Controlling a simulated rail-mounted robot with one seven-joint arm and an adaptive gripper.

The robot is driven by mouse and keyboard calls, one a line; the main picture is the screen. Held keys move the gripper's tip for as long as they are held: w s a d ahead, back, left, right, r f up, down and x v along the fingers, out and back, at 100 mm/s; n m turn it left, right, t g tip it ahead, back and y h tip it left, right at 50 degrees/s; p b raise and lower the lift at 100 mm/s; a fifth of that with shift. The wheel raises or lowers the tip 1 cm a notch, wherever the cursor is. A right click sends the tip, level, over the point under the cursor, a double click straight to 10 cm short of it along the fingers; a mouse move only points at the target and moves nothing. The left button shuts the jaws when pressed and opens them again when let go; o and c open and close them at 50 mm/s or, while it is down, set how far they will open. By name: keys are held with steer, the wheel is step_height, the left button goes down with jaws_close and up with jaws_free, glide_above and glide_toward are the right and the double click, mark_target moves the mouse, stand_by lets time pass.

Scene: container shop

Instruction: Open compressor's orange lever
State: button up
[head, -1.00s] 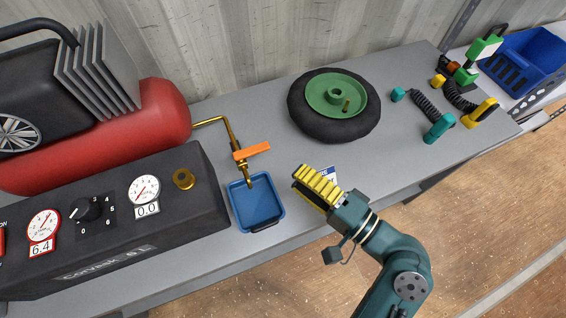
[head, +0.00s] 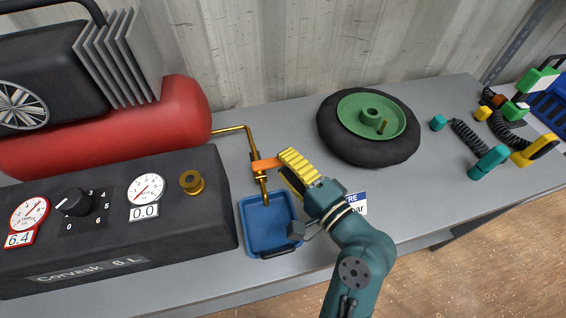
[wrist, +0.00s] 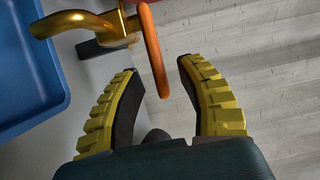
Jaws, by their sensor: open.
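The orange lever (head: 265,165) sits on a brass valve pipe (head: 255,150) that comes from the red tank (head: 180,110) of the compressor. My gripper (head: 291,165) is at the lever's right end in the head view. In the wrist view the lever (wrist: 153,50) appears edge-on, its end between the tips of my open gripper (wrist: 157,75), with space on both sides. The brass valve (wrist: 105,25) shows beyond the left finger.
A blue tray (head: 250,236) stands under the brass spout, just left of my gripper. A black wheel with a green hub (head: 372,115) lies to the right. The black control box (head: 110,220) has gauges reading 6.4 and 0.0.

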steer(key=shift+x, duration=0.8)
steer(key=shift+s+d, duration=0.1)
jaws_close()
